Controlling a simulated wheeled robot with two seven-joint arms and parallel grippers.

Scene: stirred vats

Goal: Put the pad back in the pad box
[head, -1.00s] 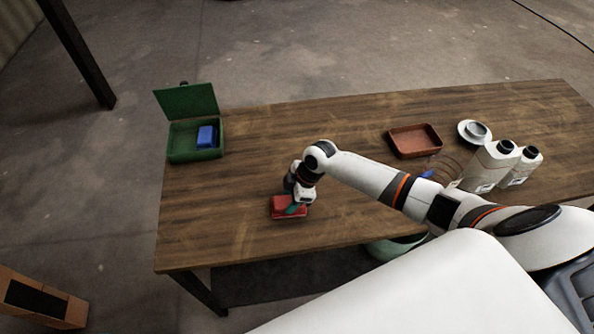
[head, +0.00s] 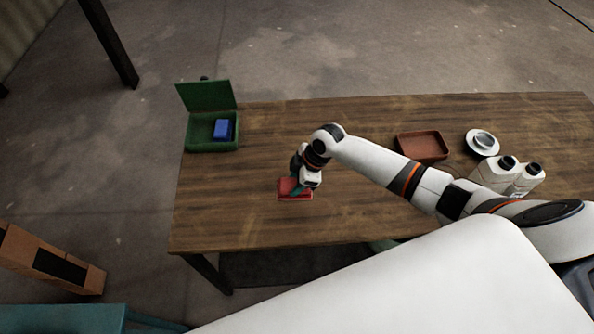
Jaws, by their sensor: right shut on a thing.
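A small red box-like object (head: 286,195), which looks like the pad box, lies on the table near its front left part. My right gripper (head: 302,187) reaches down over its right side. It is shut on a small teal piece (head: 296,191), which looks like the pad. The teal piece is at or just above the red object; I cannot tell whether they touch. The wrist hides part of both. My left gripper is not in view.
A green box (head: 211,146) with its lid (head: 207,95) raised stands at the table's back left, holding a blue block (head: 222,128). A brown tray (head: 424,146), a white dish (head: 482,142) and white bottles (head: 494,174) are at the right.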

